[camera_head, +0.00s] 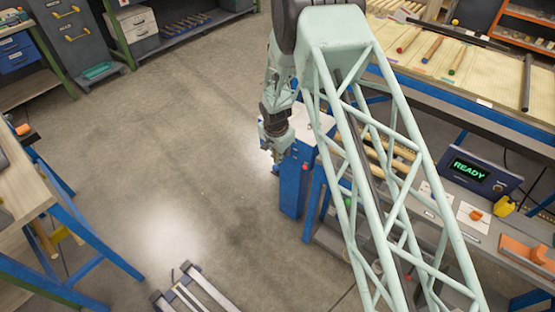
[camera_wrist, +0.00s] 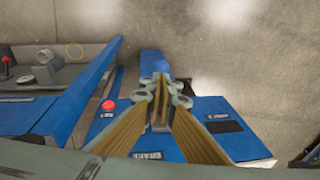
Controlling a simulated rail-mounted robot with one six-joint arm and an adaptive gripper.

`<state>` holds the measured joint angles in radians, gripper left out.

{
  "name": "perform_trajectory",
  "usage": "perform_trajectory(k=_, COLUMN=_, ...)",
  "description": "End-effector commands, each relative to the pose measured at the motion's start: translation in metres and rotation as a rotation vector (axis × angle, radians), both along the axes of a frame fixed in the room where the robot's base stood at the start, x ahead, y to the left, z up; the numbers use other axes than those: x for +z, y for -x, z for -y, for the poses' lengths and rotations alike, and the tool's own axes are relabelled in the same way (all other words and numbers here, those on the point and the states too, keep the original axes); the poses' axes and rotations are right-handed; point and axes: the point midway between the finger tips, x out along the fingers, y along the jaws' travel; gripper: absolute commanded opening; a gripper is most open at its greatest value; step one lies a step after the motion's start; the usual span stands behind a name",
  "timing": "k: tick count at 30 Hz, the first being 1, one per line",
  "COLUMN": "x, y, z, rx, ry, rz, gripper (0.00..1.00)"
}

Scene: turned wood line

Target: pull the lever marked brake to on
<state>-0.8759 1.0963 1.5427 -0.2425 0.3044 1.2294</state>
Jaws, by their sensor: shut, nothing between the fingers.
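A blue cabinet (camera_head: 292,192) stands on the floor in the head view, with my gripper (camera_head: 276,154) just to the left of its top. In the wrist view the blue panel (camera_wrist: 245,147) lies beyond and around my gripper (camera_wrist: 160,82), whose fingers are shut and empty. A label reading roughly "BRAKE" (camera_wrist: 147,156) is partly covered by the fingers. A dark slot (camera_wrist: 226,127) with a small label (camera_wrist: 220,116) is to the right.
A red button (camera_wrist: 108,105) sits on the panel left of my fingers. A grey tray with a gauge (camera_wrist: 45,57) and a red-knobbed stick (camera_wrist: 5,62) is farther left. A bench with a READY display (camera_head: 470,171) stands at right. Open floor (camera_head: 180,160) lies to the left.

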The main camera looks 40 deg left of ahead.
Motion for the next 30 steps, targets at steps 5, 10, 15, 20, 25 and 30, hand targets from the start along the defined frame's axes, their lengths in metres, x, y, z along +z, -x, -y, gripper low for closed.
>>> perform_trajectory(k=5, x=0.004, y=-0.002, z=0.001, rx=-0.001, ry=-0.001, rz=0.001, gripper=0.00)
perform_trajectory(k=10, x=0.015, y=-0.008, z=0.003, rx=-0.002, ry=-0.001, rz=0.001, gripper=0.00)
perform_trajectory(k=15, x=0.031, y=-0.018, z=0.007, rx=-0.005, ry=-0.002, rz=0.002, gripper=0.00)
perform_trajectory(k=20, x=0.049, y=-0.016, z=0.009, rx=-0.005, ry=-0.001, rz=0.000, gripper=0.00)
perform_trajectory(k=25, x=0.067, y=-0.010, z=0.011, rx=-0.005, ry=-0.001, rz=0.000, gripper=0.00)
perform_trajectory(k=30, x=0.085, y=-0.004, z=0.013, rx=-0.004, ry=-0.001, rz=0.001, gripper=0.00)
